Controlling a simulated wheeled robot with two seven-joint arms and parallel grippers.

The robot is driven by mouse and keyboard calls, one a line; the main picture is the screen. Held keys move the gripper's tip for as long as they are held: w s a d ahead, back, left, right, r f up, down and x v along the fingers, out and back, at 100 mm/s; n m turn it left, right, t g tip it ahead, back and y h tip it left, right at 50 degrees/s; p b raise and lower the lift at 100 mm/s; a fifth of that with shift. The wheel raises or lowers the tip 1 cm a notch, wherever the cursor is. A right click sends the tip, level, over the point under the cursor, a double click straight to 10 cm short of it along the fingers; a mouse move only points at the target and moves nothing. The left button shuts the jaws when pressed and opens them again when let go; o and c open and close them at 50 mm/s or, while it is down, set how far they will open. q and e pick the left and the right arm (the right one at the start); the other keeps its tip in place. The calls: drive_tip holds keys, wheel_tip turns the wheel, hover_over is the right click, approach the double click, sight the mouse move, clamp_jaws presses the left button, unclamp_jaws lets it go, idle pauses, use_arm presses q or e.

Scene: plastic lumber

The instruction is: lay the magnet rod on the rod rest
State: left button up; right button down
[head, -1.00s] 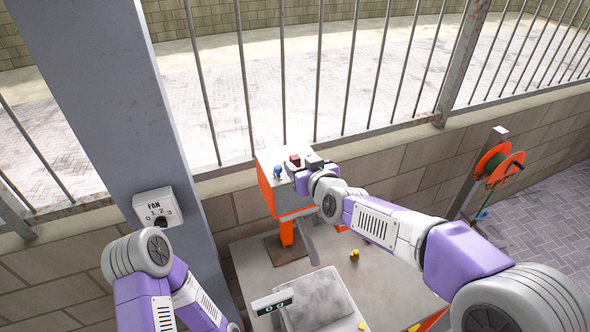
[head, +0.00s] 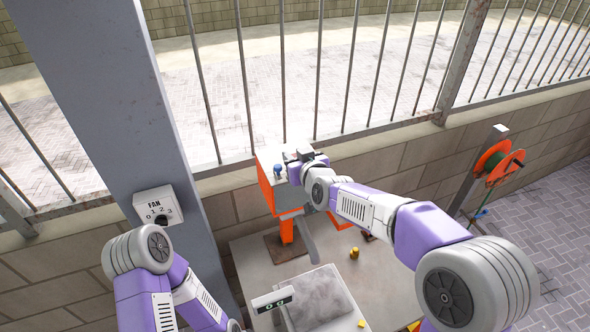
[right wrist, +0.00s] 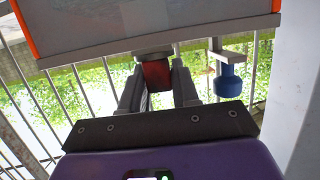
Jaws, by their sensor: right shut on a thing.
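My right gripper (right wrist: 158,88) is shut on a small dark red block (right wrist: 156,74), which sits between its two grey fingers in the right wrist view. The block meets a round grey piece by the edge of a grey panel. In the head view my right gripper (head: 303,158) is at the top of an orange and grey machine (head: 265,185), and the block is hidden there. I cannot tell which part is the magnet rod or the rod rest. A blue knob (right wrist: 230,82) hangs beside the gripper; it also shows in the head view (head: 278,169). My left gripper is out of view.
A barred fence stands behind the machine. A grey post with a FAN switch box (head: 158,206) is at left. A grey bin (head: 322,300) with a small display (head: 272,302) is in front. Small yellow pieces (head: 354,253) lie on the grey table. An orange reel (head: 495,160) is at right.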

drive_tip(key=shift+r, duration=0.1)
use_arm(q)
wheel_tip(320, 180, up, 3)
drive_tip(key=p, duration=0.2)
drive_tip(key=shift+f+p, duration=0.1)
drive_tip(key=shift+p, duration=0.3)
use_arm(e)
wheel_tip(320, 180, up, 18)
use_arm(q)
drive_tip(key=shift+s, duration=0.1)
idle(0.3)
